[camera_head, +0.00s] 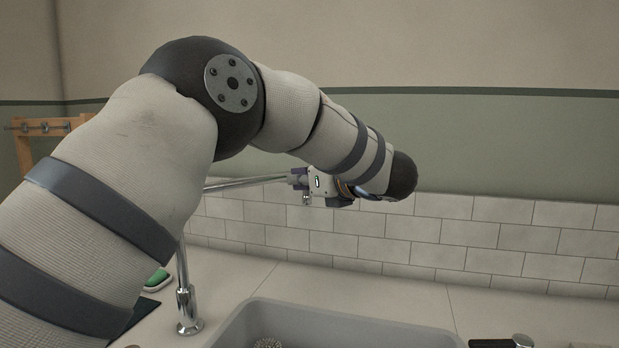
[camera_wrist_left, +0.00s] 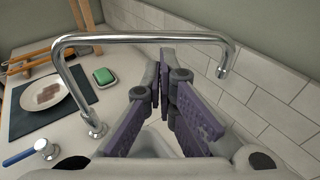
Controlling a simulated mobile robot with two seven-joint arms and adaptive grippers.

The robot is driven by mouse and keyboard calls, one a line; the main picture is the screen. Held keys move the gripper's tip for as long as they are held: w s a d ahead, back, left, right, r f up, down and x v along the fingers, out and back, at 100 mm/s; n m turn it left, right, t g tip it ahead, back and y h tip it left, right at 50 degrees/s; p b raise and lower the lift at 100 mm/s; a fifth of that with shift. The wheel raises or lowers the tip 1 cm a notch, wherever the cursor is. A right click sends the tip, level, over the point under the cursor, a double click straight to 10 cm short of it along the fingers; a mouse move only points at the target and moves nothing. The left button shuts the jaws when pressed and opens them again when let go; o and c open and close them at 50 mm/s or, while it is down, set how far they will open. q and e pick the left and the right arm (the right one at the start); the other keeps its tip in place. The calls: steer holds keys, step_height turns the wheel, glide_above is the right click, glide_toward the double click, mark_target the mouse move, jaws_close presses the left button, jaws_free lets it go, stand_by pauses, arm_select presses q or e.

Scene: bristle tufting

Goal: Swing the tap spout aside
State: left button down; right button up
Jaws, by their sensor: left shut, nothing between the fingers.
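The chrome tap stands by the sink, with its base (camera_head: 187,322) on the counter. Its spout (camera_head: 240,184) runs to the right behind my left arm in the head view. In the left wrist view the spout (camera_wrist_left: 140,38) crosses the top of the picture and bends down at its right end. My left gripper (camera_wrist_left: 166,62) is shut and empty, its purple fingers just below the spout in that picture. I cannot tell if they touch it. My right gripper is not in view.
A grey sink (camera_head: 340,318) lies below. A green sponge (camera_wrist_left: 105,76), a plate (camera_wrist_left: 43,97) on a dark mat (camera_wrist_left: 25,125) and a wooden rack (camera_wrist_left: 60,45) stand left of the tap. A blue-handled lever (camera_wrist_left: 18,158) is near the base. The tiled wall (camera_head: 480,235) is behind.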

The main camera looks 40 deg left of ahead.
mark_target(267, 182)
arm_select(q)
steer(key=x, duration=1)
steer(key=shift+w+a, duration=0.1)
steer(key=shift+a, duration=0.2)
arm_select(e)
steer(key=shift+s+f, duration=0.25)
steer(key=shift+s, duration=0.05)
